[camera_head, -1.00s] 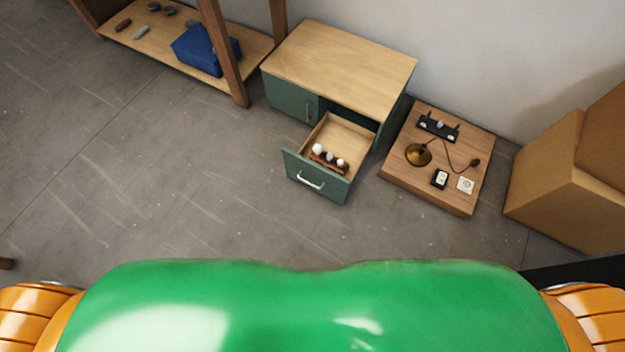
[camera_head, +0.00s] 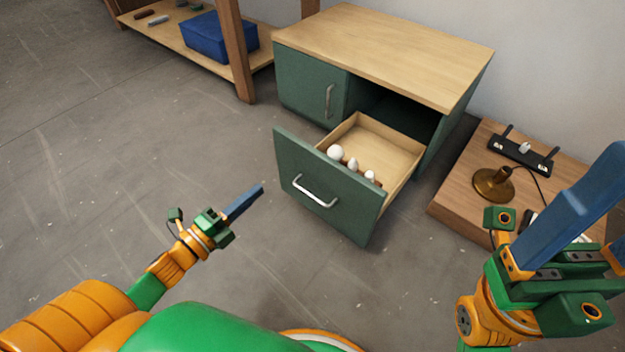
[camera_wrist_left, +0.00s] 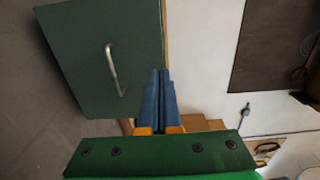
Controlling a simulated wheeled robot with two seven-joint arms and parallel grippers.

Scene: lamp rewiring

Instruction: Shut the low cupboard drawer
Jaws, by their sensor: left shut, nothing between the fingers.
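The low cupboard (camera_head: 375,55) is green with a pale wood top. Its drawer (camera_head: 392,150) is pulled well out; the green drawer front (camera_head: 325,185) has a silver handle (camera_head: 315,191) and faces me. My left gripper (camera_head: 258,190) is shut and empty, to the left of the drawer front and apart from it in the picture. In the left wrist view, its closed blue fingers (camera_wrist_left: 160,80) lie beside a green front (camera_wrist_left: 105,60) with a silver handle. My right gripper (camera_head: 590,225) is at the right edge, its blue fingers spread, in front of the wooden board.
Several white bulbs (camera_head: 336,152) stand in the drawer behind its front. A low wooden board (camera_head: 465,180) with a brass lamp base (camera_head: 492,184) stands right of the cupboard. A shelf with a blue box (camera_head: 218,38) is at the back left. Floor left of the drawer is clear.

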